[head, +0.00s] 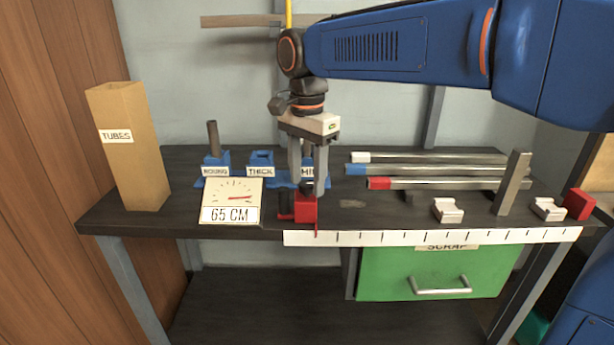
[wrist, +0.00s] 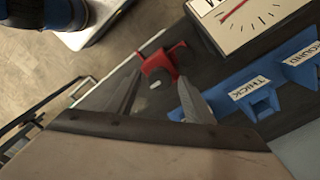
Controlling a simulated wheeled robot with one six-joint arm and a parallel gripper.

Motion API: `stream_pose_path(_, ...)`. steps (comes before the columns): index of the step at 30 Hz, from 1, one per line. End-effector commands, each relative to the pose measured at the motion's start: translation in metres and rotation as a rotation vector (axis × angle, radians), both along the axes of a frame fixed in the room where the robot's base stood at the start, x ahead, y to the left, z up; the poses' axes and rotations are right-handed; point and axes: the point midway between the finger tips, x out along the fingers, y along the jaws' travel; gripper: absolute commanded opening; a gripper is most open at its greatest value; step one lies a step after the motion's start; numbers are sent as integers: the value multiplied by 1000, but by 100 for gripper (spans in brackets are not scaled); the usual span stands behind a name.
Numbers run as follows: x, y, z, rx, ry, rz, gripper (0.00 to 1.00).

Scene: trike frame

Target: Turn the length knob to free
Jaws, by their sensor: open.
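A red stop block (head: 305,208) sits at the bench's front edge, at the left end of the white ruler. A dark round part shows on its left side (head: 284,205) and another dark part on its top; I cannot tell which is the length knob. My gripper (head: 308,182) points down just above the block with its fingers apart. In the wrist view the red block (wrist: 160,66) lies beyond and between the open fingers (wrist: 157,97), with nothing held. A dial card (head: 231,200) left of the block reads 65 CM. No "free" marking is legible.
Blue holders (head: 260,161) labelled ROUND and THICK stand behind the dial, with a grey tube upright in one. Several tubes (head: 430,170) lie at the back right. White clamps (head: 447,209), a grey post (head: 512,182) and another red block (head: 579,204) stand at right.

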Motion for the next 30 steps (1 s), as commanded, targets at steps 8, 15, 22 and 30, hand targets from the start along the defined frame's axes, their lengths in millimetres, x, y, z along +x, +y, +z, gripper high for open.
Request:
stream_pose_path(8, 0, 0, 0, 0, 0, 0, 17)
stream_pose_path(15, 0, 0, 0, 0, 0, 5, 6)
stream_pose_path(22, 0, 0, 0, 0, 0, 67, 6)
stream_pose_path(30, 0, 0, 0, 0, 0, 260, 6)
